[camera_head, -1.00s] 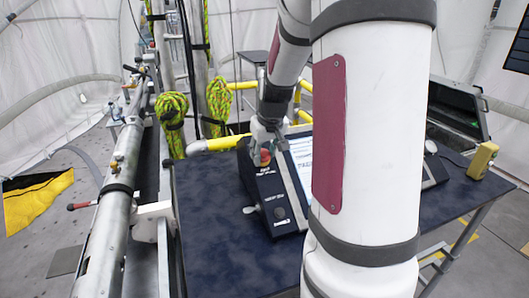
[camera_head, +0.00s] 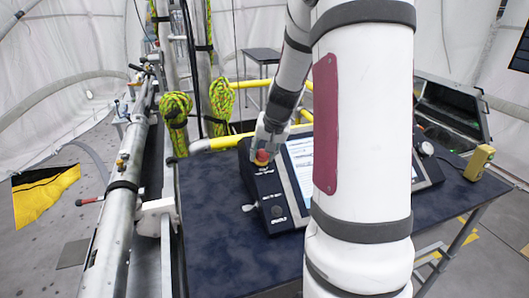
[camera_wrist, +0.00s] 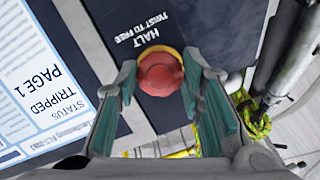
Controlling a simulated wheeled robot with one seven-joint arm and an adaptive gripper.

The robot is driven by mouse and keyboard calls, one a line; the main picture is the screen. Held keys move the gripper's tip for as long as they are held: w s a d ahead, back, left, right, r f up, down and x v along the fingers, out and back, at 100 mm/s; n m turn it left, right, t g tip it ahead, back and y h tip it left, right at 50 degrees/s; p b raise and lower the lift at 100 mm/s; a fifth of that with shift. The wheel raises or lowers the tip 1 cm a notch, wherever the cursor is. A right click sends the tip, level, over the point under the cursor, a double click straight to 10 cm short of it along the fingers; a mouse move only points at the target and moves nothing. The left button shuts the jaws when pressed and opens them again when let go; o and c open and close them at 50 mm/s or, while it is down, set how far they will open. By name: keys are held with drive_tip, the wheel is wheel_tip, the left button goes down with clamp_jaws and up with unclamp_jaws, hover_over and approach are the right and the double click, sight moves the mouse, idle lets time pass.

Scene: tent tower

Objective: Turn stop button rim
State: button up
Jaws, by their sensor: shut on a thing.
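The stop button (camera_wrist: 160,77) has a round red cap with a yellow ring behind it. It sits on the dark end panel of the console (camera_head: 268,190), beside the white print "HALT TWIST TO FREE". In the head view the red cap (camera_head: 262,156) shows just below my gripper (camera_head: 266,143). In the wrist view my gripper (camera_wrist: 160,70) has one teal-padded finger on each side of the red cap and is shut on the button's rim. The exact contact at the fingertips is partly hidden.
A status screen (camera_wrist: 45,95) reads "TRIPPED" and "PAGE 1". The console stands on a dark blue table (camera_head: 225,250). A knob sits lower on the panel. Metal pipes (camera_head: 125,180) and green-yellow rope (camera_head: 174,108) are to the left. A yellow box (camera_head: 479,163) lies at the right.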

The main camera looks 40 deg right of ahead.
idle(0.3)
drive_tip(key=o, duration=1.2)
drive_tip(key=v, duration=1.2)
drive_tip(key=shift+s, duration=0.1)
